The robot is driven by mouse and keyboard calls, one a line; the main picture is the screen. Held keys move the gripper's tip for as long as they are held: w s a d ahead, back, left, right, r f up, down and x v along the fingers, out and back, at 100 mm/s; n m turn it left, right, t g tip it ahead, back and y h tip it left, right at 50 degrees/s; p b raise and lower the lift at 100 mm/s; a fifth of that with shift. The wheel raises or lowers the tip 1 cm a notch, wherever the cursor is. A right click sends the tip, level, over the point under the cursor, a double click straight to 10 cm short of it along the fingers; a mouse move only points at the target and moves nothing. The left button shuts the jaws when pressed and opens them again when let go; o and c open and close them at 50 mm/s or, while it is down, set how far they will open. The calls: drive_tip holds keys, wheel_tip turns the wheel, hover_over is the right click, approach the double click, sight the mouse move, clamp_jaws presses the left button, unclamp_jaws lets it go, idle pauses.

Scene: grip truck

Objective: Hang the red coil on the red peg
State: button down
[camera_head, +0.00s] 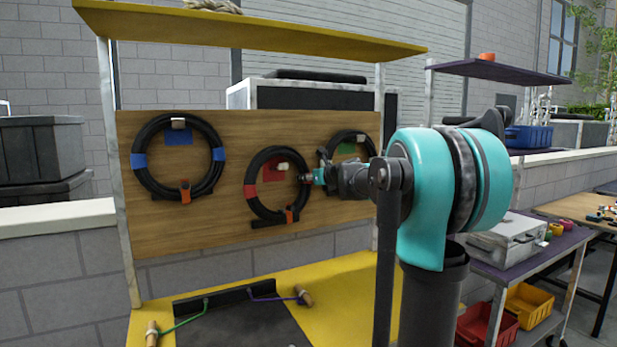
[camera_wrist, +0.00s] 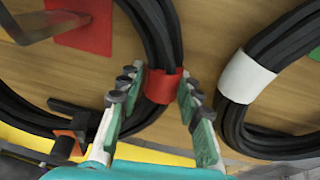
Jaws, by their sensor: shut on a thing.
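The red coil (camera_head: 252,191) is a black cable ring with red tape bands, in front of the wooden board in the middle. My gripper (camera_head: 314,178) reaches it from the right. In the wrist view my gripper (camera_wrist: 160,92) has its fingers on either side of the coil at a red band (camera_wrist: 164,87). The red peg (camera_head: 283,167) is a pale-tipped peg by a red plate (camera_head: 269,174); it also shows in the wrist view (camera_wrist: 50,25). The peg appears within the ring's opening, near its upper part. I cannot tell whether the coil rests on it.
A blue-taped coil (camera_head: 139,161) hangs at the left of the board (camera_head: 230,137). Another coil (camera_head: 370,146) by a green plate is at the right, partly hidden by my arm; its white band (camera_wrist: 246,76) is close to my gripper. A black ledge (camera_head: 262,223) is below the red coil.

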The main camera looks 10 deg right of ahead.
sight(308, 186)
drive_tip(key=shift+w+a+f, duration=0.1)
drive_tip(key=shift+w+f, duration=0.2)
drive_tip(key=shift+f, duration=0.25)
drive_tip(key=shift+w+f, duration=0.1)
drive_tip(key=shift+f, duration=0.9)
drive_tip(key=shift+a+f, duration=0.1)
drive_tip(key=shift+a, duration=0.05)
drive_tip(key=c, duration=1)
unclamp_jaws()
drive_tip(key=shift+w+a+f, duration=0.1)
drive_tip(key=shift+w+f, duration=0.05)
